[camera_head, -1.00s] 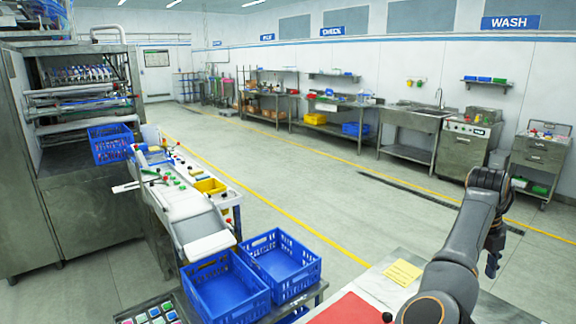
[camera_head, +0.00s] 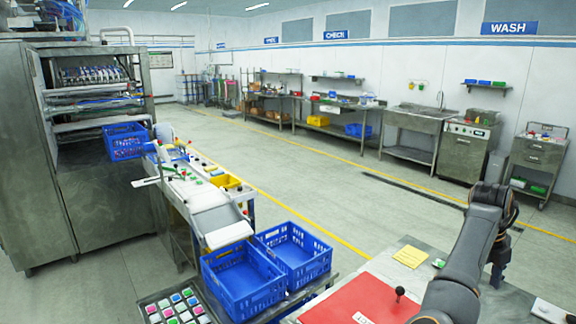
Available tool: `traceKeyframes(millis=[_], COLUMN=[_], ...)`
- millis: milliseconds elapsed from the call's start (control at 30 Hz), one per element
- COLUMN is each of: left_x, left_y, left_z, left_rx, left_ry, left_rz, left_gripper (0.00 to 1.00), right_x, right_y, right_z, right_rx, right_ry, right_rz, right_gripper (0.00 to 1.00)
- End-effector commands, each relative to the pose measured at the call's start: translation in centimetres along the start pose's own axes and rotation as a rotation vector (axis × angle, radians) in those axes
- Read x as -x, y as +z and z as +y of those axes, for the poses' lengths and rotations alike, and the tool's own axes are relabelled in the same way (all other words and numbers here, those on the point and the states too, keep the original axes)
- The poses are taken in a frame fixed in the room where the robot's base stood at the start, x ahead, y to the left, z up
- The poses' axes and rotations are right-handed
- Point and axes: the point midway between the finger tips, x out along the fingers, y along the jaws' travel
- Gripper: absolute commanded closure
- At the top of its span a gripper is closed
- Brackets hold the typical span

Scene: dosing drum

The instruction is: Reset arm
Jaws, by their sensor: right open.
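My right arm comes in from the lower right. My right gripper (camera_head: 497,277) points down at its end, open, with nothing seen between its fingers; it is small and dark here. It hangs beside the right part of the table (camera_head: 432,266), apart from the red panel (camera_head: 362,303). My left gripper is out of view.
Two blue crates (camera_head: 243,283) (camera_head: 296,256) stand left of the table, near a white chute (camera_head: 222,226). A yellow note (camera_head: 409,256) lies on the table. A button panel (camera_head: 176,308) is at lower left. Open floor (camera_head: 330,205) lies beyond.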

Motion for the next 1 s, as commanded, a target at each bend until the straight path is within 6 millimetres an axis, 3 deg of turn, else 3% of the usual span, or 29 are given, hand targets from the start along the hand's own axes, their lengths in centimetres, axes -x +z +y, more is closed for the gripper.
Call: traceKeyframes(millis=[200,367,467,633,767,867,1000], left_x=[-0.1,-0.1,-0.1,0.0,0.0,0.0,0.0], left_y=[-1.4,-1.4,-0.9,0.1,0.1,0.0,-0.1], left_z=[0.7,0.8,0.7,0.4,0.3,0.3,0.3], left_rx=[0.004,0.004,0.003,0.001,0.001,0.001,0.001], left_ry=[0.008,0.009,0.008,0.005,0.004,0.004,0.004], left_rz=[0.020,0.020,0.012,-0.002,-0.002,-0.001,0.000], left_gripper=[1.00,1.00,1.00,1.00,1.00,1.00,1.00], right_x=[-3.4,-6.2,-8.2,-11.8,-14.0,-15.4,-16.7], right_y=[-2.1,-4.2,-5.8,-9.3,-11.7,-13.6,-16.6], right_z=[-0.6,-0.7,-0.7,0.9,4.0,7.6,14.2], right_rx=[0.129,0.287,0.431,0.837,1.233,1.564,2.031], right_ry=[-0.052,-0.109,-0.158,-0.269,-0.343,-0.382,-0.417], right_rz=[0.017,0.036,0.053,0.098,0.129,0.140,0.111], right_gripper=[0.47,0.47,0.47,0.47,0.47,0.47,0.47])
